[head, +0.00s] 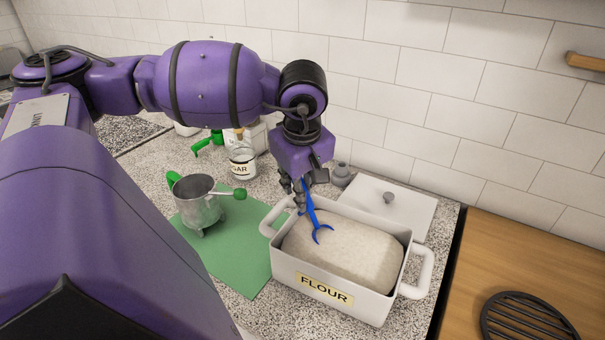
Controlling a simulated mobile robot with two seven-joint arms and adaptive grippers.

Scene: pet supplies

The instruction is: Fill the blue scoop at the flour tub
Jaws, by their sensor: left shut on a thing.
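The flour tub (330,292) is a white rectangular container with two side handles and a FLOUR label. It is open and full of pale flour (355,247) heaped in a rounded mound. My left gripper (299,194) is shut on the blue scoop (312,212) at the tub's back left. The scoop slants down from the fingers, and its curved blue end is over or at the flour's left part. I cannot tell whether it touches the flour or holds any. My right gripper is not in view.
A metal pot (198,207) with green handles stands on a green mat (235,262) left of the tub. A sugar jar (242,164) is behind it. A white lid (415,211) lies behind the tub. A black trivet (528,318) rests on the wooden surface at right.

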